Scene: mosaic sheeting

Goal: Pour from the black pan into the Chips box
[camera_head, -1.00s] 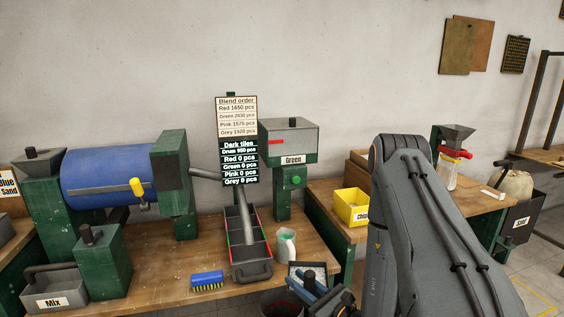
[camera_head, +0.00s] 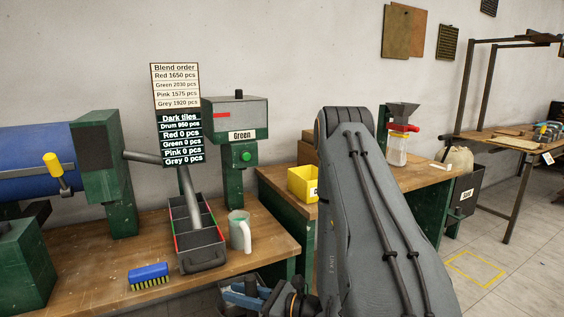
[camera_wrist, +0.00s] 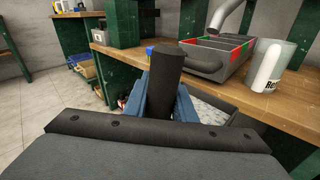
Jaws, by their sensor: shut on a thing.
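The yellow Chips box (camera_head: 301,183) sits on the right-hand wooden bench in the head view; my arm hides its right side and most of its label. My gripper (camera_wrist: 166,102) is shut on the dark upright handle (camera_wrist: 165,70) of the black pan, between its two blue fingers in the wrist view. Part of the pan's inside, with pale speckled pieces (camera_wrist: 213,104), shows behind the right finger; most of the pan is hidden. In the head view my gripper (camera_head: 255,294) is low at the bottom edge, in front of the benches and well apart from the box.
A blue brush (camera_head: 148,273) lies there too. The Green dispenser (camera_head: 236,116) stands behind. A hopper with a jar (camera_head: 398,148) stands beyond the Chips box.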

